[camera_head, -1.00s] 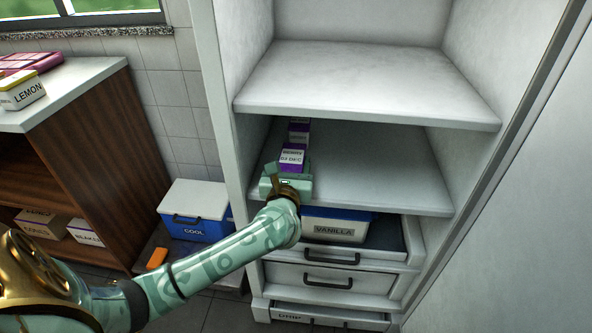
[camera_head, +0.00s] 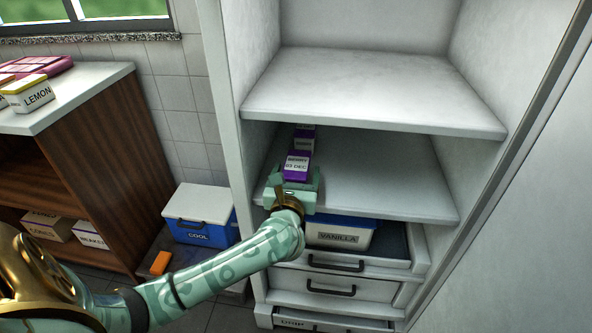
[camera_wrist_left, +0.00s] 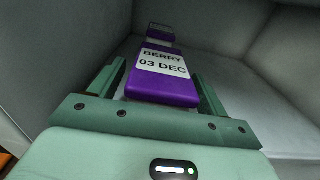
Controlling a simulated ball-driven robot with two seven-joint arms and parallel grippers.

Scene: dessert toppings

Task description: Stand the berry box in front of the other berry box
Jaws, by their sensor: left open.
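The near berry box (camera_head: 297,166) is purple with a white label reading "BERRY 03 DEC". It stands on the middle shelf at its left side and also shows in the wrist view (camera_wrist_left: 160,88). The other berry box (camera_head: 304,139) is behind it, mostly hidden, and shows small at the top of the wrist view (camera_wrist_left: 161,33). My left gripper (camera_head: 292,181) is at the shelf's front edge. Its open fingers (camera_wrist_left: 157,85) lie on either side of the near box, with gaps visible. My right gripper is not in view.
The shelf (camera_head: 390,180) is bare to the right of the boxes. Another shelf (camera_head: 370,95) is above. Below are a vanilla box (camera_head: 338,237) in an open drawer and a blue cool box (camera_head: 198,215). A lemon box (camera_head: 30,95) stands on the left counter.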

